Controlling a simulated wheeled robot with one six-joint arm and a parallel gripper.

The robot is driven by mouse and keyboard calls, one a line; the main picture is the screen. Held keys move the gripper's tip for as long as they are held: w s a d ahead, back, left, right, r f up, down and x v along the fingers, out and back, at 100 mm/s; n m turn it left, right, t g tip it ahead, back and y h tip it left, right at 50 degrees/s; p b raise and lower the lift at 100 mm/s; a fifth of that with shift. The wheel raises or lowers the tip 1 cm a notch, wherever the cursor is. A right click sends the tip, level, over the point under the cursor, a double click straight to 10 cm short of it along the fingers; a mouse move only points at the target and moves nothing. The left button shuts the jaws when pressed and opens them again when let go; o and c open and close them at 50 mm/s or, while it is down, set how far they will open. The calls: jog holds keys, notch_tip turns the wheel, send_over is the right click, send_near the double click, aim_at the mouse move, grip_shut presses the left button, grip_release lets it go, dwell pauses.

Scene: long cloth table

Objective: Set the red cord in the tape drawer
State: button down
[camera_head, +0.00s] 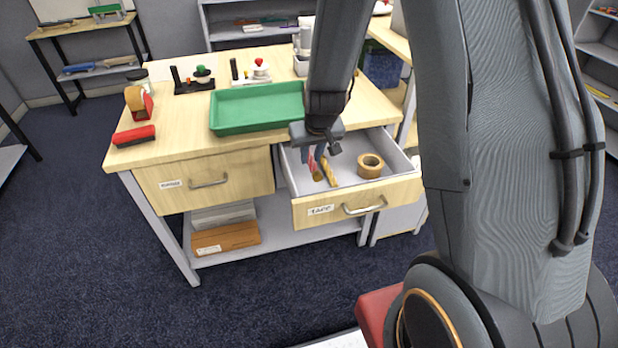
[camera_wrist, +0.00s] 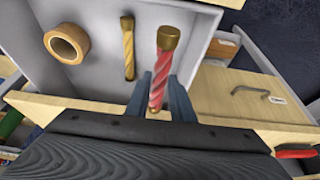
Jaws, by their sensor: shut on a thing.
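The red cord (camera_wrist: 161,74), a short twisted red rod with brown ends, is between the two fingers of my gripper (camera_wrist: 162,92) in the wrist view. My gripper (camera_head: 313,158) is shut on it, pointing down over the left part of the open tape drawer (camera_head: 289,165) in the head view. The red cord (camera_head: 312,166) is partly hidden there by the fingers. Whether its lower end touches the drawer floor I cannot tell. A yellow twisted cord (camera_head: 331,171) and a brown tape roll (camera_head: 370,165) lie in the drawer, to the right of my gripper.
A shut drawer (camera_head: 207,184) is left of the open one. A green tray (camera_head: 258,108) sits on the table behind it. The drawer's right side has some free floor.

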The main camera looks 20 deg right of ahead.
notch_tip(320, 180, down, 10)
jog(key=shift+f+b, duration=0.25)
jog(key=shift+b, duration=0.95)
jog(key=shift+w+r, duration=0.15)
jog(key=shift+w, duration=0.6)
jog(key=shift+w+f+p, duration=0.2)
jog(key=shift+w+p, duration=0.3)
jog(key=shift+w, duration=0.1)
jog(key=shift+w+f+p, duration=0.2)
jog(key=shift+w+p, duration=0.25)
jog(key=shift+w, duration=0.15)
jog(key=shift+f, duration=0.25)
jog(key=shift+f, duration=0.1)
jog(key=c, duration=1.5)
grip_release()
jog(key=shift+c, duration=0.2)
